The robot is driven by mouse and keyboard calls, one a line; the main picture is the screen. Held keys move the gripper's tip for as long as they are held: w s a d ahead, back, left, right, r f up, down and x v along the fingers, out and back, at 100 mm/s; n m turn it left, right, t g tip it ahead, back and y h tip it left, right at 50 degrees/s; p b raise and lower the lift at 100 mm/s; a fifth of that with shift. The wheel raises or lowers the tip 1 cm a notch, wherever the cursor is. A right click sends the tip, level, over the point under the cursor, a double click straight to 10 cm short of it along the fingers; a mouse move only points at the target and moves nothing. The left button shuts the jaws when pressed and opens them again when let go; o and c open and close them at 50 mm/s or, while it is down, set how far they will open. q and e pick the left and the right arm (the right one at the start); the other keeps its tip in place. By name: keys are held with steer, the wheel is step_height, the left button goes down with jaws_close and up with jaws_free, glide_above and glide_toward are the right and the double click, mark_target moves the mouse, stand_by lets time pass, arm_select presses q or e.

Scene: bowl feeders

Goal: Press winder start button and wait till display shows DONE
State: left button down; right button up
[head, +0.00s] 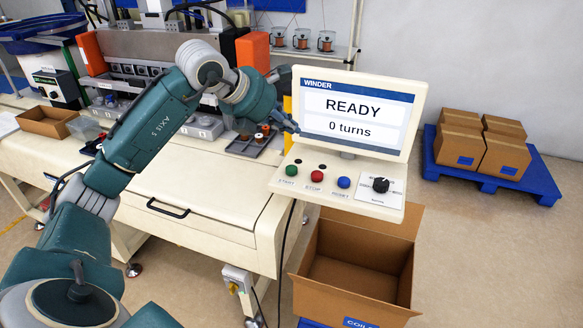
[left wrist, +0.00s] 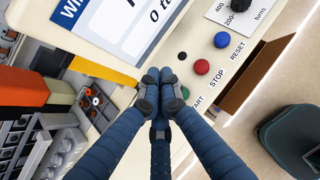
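The winder display (head: 352,112) reads READY and 0 turns. Below it, the control panel (head: 335,191) carries the green START button (head: 291,170), the red STOP button (head: 317,177), the blue RESET button (head: 344,182) and a black knob (head: 381,185). My left gripper (head: 290,126) is in front of the display's left edge, above the START button and apart from it. In the left wrist view its blue fingers (left wrist: 159,80) are together and empty, and they partly hide the green START button (left wrist: 185,93). My right gripper is not in view.
An open cardboard box (head: 357,262) stands below the panel. Closed boxes (head: 481,141) sit on a blue pallet (head: 545,184) at the right. A dark tray (head: 246,146) with small parts lies on the bench left of the display. The floor between panel and pallet is clear.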

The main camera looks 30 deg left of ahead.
arm_select(q)
steer(key=b, duration=0.6)
glide_above(296, 166)
steer(key=s, duration=0.2)
steer(key=f, duration=0.7)
steer(key=shift+a+f, duration=0.25)
steer(key=shift+f, duration=0.1)
steer(key=shift+f+b, duration=0.45)
steer(key=shift+f, duration=0.15)
steer(key=shift+f, duration=0.1)
steer(key=shift+f+b, duration=0.25)
steer(key=shift+b, duration=0.2)
steer(key=shift+f+b, duration=0.7)
steer(key=shift+f, duration=0.1)
steer(key=shift+r, duration=0.1)
stand_by(0.5)
steer(key=shift+r+p, duration=0.85)
steer(key=shift+r, duration=0.2)
